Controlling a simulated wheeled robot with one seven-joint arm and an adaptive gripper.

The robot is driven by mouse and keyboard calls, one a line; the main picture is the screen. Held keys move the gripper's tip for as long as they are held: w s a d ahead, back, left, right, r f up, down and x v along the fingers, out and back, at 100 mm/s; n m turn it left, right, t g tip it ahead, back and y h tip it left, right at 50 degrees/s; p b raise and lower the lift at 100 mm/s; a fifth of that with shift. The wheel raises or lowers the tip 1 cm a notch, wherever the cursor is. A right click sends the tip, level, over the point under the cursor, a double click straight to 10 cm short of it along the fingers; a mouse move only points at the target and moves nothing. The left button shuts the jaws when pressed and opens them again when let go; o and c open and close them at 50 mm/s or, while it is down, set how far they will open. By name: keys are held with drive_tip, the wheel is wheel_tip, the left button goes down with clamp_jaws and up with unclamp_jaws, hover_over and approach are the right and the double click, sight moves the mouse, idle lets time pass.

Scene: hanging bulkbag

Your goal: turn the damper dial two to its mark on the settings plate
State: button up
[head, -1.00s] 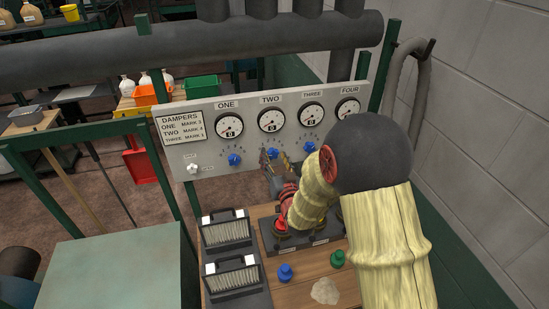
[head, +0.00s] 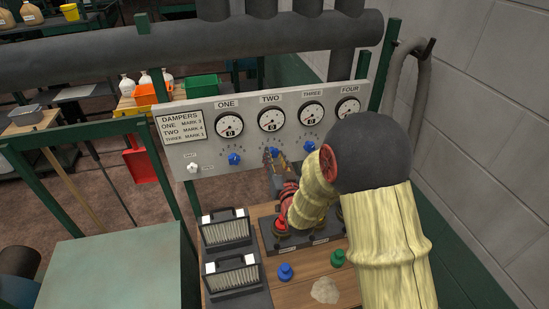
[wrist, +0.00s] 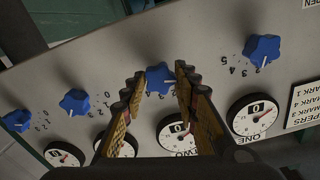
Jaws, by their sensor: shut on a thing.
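Damper dial two is a blue knob (head: 272,153) below the TWO gauge (head: 271,120) on the grey panel. In the wrist view the knob (wrist: 159,78) sits between the two fingertips of my gripper (wrist: 161,80), which is shut on it. In the head view my gripper (head: 279,163) reaches the panel from below right, partly hidden by my arm. The settings plate (head: 181,127) at the panel's left reads ONE MARK 3, TWO MARK 4, THREE MARK 1. The TWO gauge window appears to show 0. Most mark numbers around dial two are hidden by the fingers.
A small white switch (head: 193,168) is at the panel's lower left. Below stand black-framed filters (head: 228,228), a blue knob piece (head: 285,272) and a green one (head: 338,258) on a wooden bench.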

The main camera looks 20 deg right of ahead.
drive_tip(key=shift+b, duration=0.45)
drive_tip(key=m+b, duration=0.2)
drive_tip(key=b, duration=0.1)
drive_tip(key=m+b, duration=0.2)
drive_tip(key=b, duration=0.1)
drive_tip(key=shift+f+m+b, duration=0.2)
drive_tip(key=shift+m+b, duration=0.15)
drive_tip(key=shift+m, duration=0.05)
drive_tip(key=m+b, duration=0.3)
drive_tip(key=b, duration=0.1)
drive_tip(key=shift+m+b, duration=0.3)
drive_tip(key=shift+b, duration=0.05)
drive_tip(key=m+b, duration=0.3)
drive_tip(key=b, duration=0.1)
drive_tip(key=shift+m, duration=0.3)
drive_tip(key=m+b, duration=0.6)
drive_tip(key=b, duration=0.1)
drive_tip(key=m+b, duration=0.4)
drive_tip(key=m, duration=0.1)
drive_tip(key=shift+r+m+b, duration=0.15)
drive_tip(key=shift+m+b, duration=0.15)
drive_tip(key=shift+m, duration=0.1)
drive_tip(key=o, duration=1.1)
drive_tip(key=shift+r, duration=0.1)
